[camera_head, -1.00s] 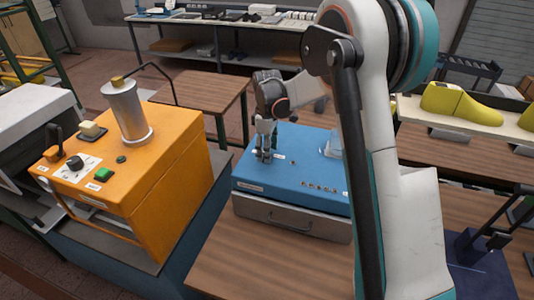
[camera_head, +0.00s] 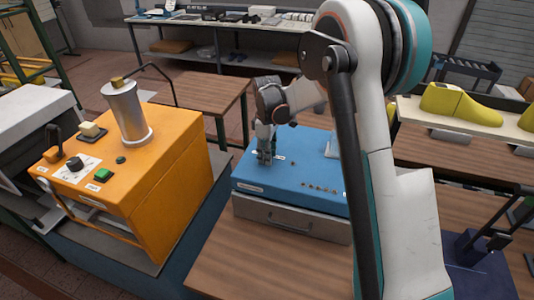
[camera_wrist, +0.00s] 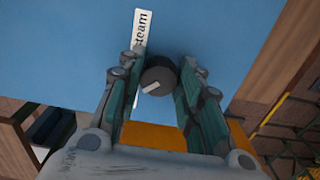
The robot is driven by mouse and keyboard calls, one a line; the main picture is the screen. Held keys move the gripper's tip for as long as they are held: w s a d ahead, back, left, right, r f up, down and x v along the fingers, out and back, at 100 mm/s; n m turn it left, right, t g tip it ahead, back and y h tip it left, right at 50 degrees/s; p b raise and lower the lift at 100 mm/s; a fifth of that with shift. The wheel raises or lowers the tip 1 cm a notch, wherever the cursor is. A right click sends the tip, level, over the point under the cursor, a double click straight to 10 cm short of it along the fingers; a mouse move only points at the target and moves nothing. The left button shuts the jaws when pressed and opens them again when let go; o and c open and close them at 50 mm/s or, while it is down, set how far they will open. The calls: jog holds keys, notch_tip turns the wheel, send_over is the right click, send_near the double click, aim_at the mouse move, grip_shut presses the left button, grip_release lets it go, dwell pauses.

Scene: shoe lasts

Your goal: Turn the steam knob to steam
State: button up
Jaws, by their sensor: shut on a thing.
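The blue box (camera_head: 300,178) stands on the wooden table, with a drawer-like grey front below it. In the wrist view a round black knob (camera_wrist: 158,76) with a white mark sits on its blue top, beside a white label reading "steam" (camera_wrist: 142,32). The white mark points to the lower left of that view, away from the label. My gripper (camera_head: 265,158) reaches down onto the left part of the blue top. Its two fingers, seen in the wrist view (camera_wrist: 154,92), are shut on the knob from both sides. The knob is hidden by the fingers in the head view.
An orange machine (camera_head: 185,185) with a metal cylinder (camera_head: 128,115), a black knob and a green button stands to the left. A yellow shoe last (camera_head: 461,105) lies on a rack at the right. Bare wooden tabletop (camera_head: 250,255) lies in front of the blue box.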

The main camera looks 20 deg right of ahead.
jog(key=m+b, duration=0.1)
jog(key=m, duration=0.3)
jog(key=shift+f+m+b, duration=0.1)
jog(key=shift+m+b, duration=0.2)
jog(key=shift+b, duration=0.05)
jog(key=m+b, duration=0.1)
jog(key=m, duration=0.3)
jog(key=shift+s+a+m, duration=0.1)
jog(key=shift+a+m, duration=0.05)
jog(key=shift+m, duration=0.15)
jog(key=m+b, duration=0.1)
jog(key=m, duration=0.3)
jog(key=shift+a, duration=0.1)
jog(key=shift+m, duration=2.2)
jog(key=shift+b, duration=0.3)
jog(key=o, duration=1.1)
jog(key=shift+c, duration=0.2)
jog(key=shift+r, duration=0.2)
